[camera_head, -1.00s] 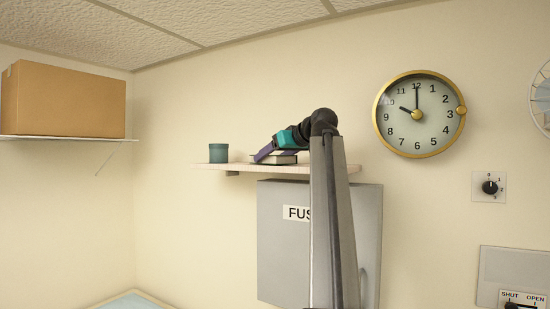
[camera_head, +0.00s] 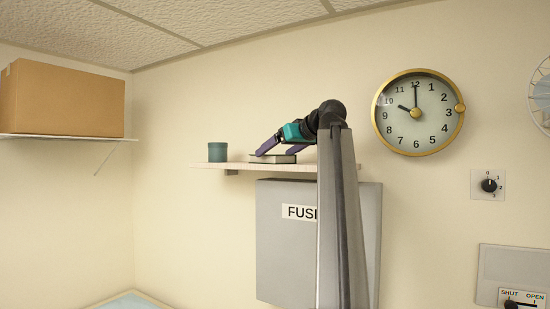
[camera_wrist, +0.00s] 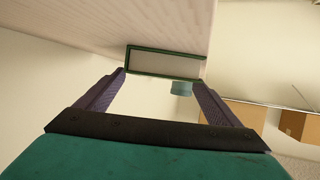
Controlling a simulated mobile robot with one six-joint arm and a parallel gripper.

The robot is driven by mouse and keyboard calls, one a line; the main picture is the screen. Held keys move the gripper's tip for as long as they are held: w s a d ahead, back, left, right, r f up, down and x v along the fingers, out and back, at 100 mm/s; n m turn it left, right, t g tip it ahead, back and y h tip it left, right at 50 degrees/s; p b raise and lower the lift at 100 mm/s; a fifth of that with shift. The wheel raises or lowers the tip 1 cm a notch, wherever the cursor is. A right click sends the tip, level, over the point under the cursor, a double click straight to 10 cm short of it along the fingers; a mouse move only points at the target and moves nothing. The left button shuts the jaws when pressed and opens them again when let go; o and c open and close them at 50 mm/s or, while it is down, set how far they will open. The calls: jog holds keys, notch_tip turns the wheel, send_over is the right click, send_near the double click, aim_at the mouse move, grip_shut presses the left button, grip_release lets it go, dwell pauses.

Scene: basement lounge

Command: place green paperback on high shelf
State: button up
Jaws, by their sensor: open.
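The green paperback (camera_head: 272,159) lies flat on the high shelf (camera_head: 215,166), to the right of a teal cup. In the wrist view the book (camera_wrist: 165,62) shows its pale page edge framed by a green cover. My gripper (camera_head: 276,150) is open, with purple fingers, just above and to the right of the book in the head view. In the wrist view the gripper (camera_wrist: 160,78) has its fingertips spread either side of the book's near end. I cannot tell whether they touch it. The shelf top (camera_wrist: 110,22) shows there too.
The teal cup (camera_head: 218,152) stands on the shelf's left part; it also shows in the wrist view (camera_wrist: 181,88). A grey fuse box (camera_head: 285,255) hangs below the shelf. A wall clock (camera_head: 417,112) is to the right. A cardboard box (camera_head: 62,101) sits on another shelf (camera_head: 55,137).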

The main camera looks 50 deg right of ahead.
jog(key=v, duration=0.3)
jog(key=p+v, duration=0.4)
jog(key=shift+s+r, duration=0.25)
jog(key=shift+s, duration=0.05)
jog(key=shift+s+r+p, duration=0.1)
jog(key=shift+s+p, duration=0.3)
dwell(0.7)
